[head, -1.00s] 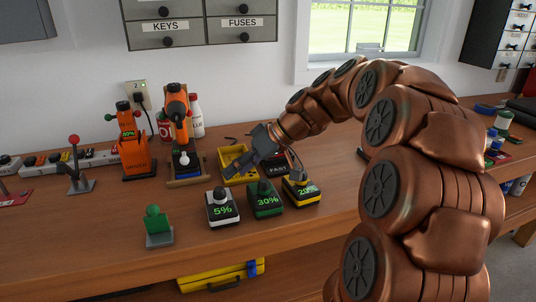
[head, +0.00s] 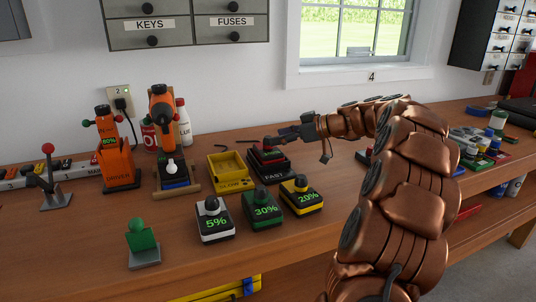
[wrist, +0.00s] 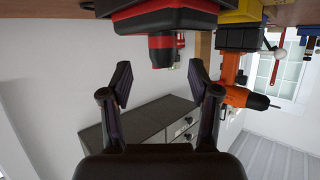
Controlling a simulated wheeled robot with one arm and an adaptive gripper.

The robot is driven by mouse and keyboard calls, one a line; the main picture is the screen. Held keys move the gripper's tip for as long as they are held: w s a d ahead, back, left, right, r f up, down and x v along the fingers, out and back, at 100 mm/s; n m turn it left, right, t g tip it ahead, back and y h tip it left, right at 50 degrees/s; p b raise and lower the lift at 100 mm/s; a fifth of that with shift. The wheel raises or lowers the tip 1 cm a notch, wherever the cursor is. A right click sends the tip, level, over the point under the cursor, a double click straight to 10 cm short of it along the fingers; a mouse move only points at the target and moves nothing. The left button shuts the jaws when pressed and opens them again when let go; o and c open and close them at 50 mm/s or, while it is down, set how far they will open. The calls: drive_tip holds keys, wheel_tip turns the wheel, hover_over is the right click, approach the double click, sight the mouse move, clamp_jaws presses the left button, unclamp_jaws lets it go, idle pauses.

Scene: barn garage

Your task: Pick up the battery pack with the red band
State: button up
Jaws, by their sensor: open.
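The battery pack with the red band (head: 266,153) sits on the black charger marked FAST (head: 273,174). In the wrist view, which looks upside down, the pack's black and red neck (wrist: 162,47) hangs down from the top, just beyond and between the fingers. My gripper (head: 273,141) reaches in from the right beside the top of the pack in the head view. In the wrist view my gripper (wrist: 159,76) is open, with nothing between its fingers.
Packs marked 5% (head: 213,220), 30% (head: 263,210) and 20% (head: 301,196) stand in front of the charger. A yellow tray (head: 228,172) is left of it. An orange drill (head: 162,112) and orange holder (head: 116,160) stand farther left.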

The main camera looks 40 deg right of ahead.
sight(268, 149)
drive_tip(key=shift+s+f+p+x, duration=0.1)
drive_tip(key=shift+f+p+x, duration=0.05)
drive_tip(key=shift+x, duration=0.95)
drive_tip(key=shift+s+f+p+x, duration=0.1)
drive_tip(key=shift+f+p+x, duration=0.05)
drive_tip(key=shift+x, duration=1)
drive_tip(key=shift+a, duration=0.1)
drive_tip(key=shift+c, duration=0.2)
clamp_jaws()
